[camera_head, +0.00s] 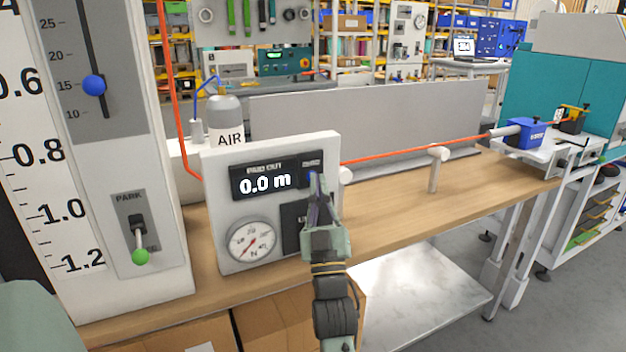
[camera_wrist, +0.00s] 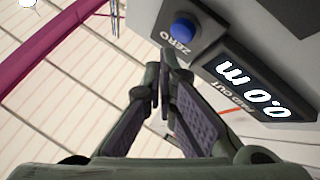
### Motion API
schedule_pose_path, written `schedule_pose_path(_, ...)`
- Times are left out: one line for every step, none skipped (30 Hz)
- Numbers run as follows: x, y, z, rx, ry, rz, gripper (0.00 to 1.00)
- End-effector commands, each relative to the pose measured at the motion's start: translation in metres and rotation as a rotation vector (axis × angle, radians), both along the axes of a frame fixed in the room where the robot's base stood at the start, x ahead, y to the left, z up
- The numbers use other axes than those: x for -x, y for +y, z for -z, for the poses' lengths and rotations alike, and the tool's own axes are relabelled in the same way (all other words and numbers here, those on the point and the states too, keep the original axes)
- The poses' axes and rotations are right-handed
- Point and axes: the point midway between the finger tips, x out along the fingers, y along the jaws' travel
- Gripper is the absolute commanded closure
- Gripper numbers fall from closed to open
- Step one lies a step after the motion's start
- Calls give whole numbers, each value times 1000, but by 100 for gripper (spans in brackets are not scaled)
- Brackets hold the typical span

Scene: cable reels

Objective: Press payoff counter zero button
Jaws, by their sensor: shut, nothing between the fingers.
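The payoff counter (camera_head: 265,183) is a dark display on a white panel and reads 0.0 m. In the wrist view the display (camera_wrist: 244,84) also reads 0.0 m. The blue zero button (camera_wrist: 184,28) sits beside it above a ZERO label. In the head view my gripper (camera_head: 313,182) is in front of the panel's right side and covers most of the button. In the wrist view my gripper (camera_wrist: 163,68) is shut and empty, its fingertips near the ZERO label, just short of the button in the picture. I cannot tell whether they touch the panel.
A round gauge (camera_head: 251,242) is below the display. An orange cable (camera_head: 420,149) runs right over a white post (camera_head: 434,170) to a blue clamp block (camera_head: 525,133). A tall scale panel with a green-knobbed lever (camera_head: 140,256) stands left.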

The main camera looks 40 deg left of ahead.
Motion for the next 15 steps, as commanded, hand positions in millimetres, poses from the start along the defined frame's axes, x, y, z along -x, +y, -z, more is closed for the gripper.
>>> schedule_pose_path(1, -5, 4, 0, -1, 3, 100)
schedule_pose_path(2, -8, 5, -1, -1, 2, 100)
schedule_pose_path(4, -12, 5, -2, -2, 3, 100)
schedule_pose_path(5, -15, 5, -2, -1, 3, 100)
schedule_pose_path(6, -18, 5, -1, -1, 2, 100)
schedule_pose_path(8, -21, 5, -1, -1, 2, 100)
schedule_pose_path(9, -24, 5, -1, -1, 2, 100)
schedule_pose_path(10, -27, 5, -2, -2, 2, 100)
schedule_pose_path(12, -30, 5, -1, -1, 2, 100)
schedule_pose_path(12, -33, 5, -1, -1, 2, 100)
schedule_pose_path(14, -35, 4, -1, -1, 2, 100)
schedule_pose_path(15, -38, 4, -1, -1, 1, 100)
schedule_pose_path(16, -39, 4, 0, 0, 1, 100)
schedule_pose_path(17, -41, 3, 0, 0, 1, 100)
schedule_pose_path(17, -42, 2, 0, 0, 1, 100)
